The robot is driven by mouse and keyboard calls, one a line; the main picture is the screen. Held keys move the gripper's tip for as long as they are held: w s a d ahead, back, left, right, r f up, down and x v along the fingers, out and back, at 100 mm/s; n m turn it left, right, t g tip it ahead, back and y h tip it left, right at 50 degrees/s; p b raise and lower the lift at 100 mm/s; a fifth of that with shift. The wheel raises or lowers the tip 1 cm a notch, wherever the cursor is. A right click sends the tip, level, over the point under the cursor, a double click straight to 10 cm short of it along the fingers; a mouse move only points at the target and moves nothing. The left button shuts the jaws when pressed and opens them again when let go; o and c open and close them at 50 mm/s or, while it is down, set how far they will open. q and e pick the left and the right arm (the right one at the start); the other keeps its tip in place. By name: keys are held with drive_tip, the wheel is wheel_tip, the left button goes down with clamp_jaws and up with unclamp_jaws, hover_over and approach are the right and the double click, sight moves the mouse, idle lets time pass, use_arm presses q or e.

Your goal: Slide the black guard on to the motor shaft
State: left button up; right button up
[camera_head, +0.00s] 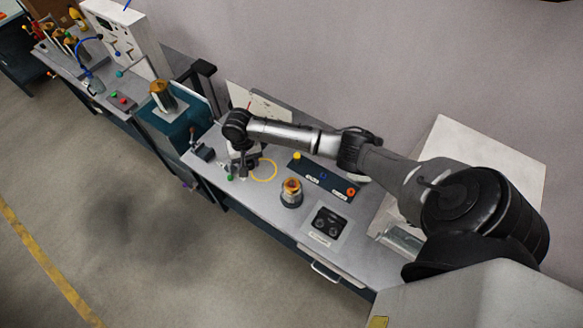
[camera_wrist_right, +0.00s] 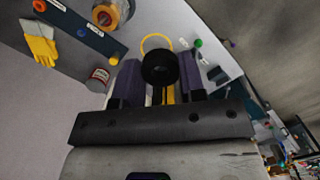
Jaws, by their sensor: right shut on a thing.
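My right gripper (camera_head: 241,172) points down over the left part of the grey bench in the head view. In the right wrist view its two dark fingers are closed on a black ring-like part, the black guard (camera_wrist_right: 158,67). In the head view I cannot make out the guard clearly at the gripper. A grey cylindrical part with an orange-copper top (camera_head: 291,193), which looks like the motor, stands on the bench to the right of the gripper. It also shows at the top left of the right wrist view (camera_wrist_right: 112,14). I cannot make out its shaft. My left gripper is not in view.
A yellow ring (camera_head: 264,170) lies on the bench close to the gripper. A dark blue strip (camera_head: 322,178) with coloured knobs lies behind the copper-topped part. A black-socketed plate (camera_head: 328,223) is near the front edge. A similar copper-topped part (camera_head: 162,95) stands on the teal station at left.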

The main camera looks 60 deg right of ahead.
sight(292, 181)
drive_tip(key=s+d+f+m, duration=0.1)
drive_tip(key=s+d+f, duration=0.2)
drive_tip(key=f, duration=0.1)
drive_tip(key=s+d+f, duration=0.3)
drive_tip(key=d+f, duration=0.1)
drive_tip(key=s+d+f+m, duration=0.1)
drive_tip(key=s+d+f, duration=0.2)
drive_tip(key=s+f, duration=0.1)
drive_tip(key=shift+d+f+m, duration=0.3)
drive_tip(key=shift+d+f, duration=0.1)
drive_tip(key=shift+f, duration=0.05)
drive_tip(key=shift+p, duration=0.3)
drive_tip(key=shift+a+r, duration=0.1)
drive_tip(key=shift+s+f, duration=0.1)
drive_tip(key=shift+f, duration=0.1)
wheel_tip(292, 181, down, 3)
drive_tip(key=shift+f+b, duration=0.1)
drive_tip(key=shift+b, duration=0.8)
drive_tip(key=shift+f+b, duration=0.75)
drive_tip(key=shift+f, duration=0.4)
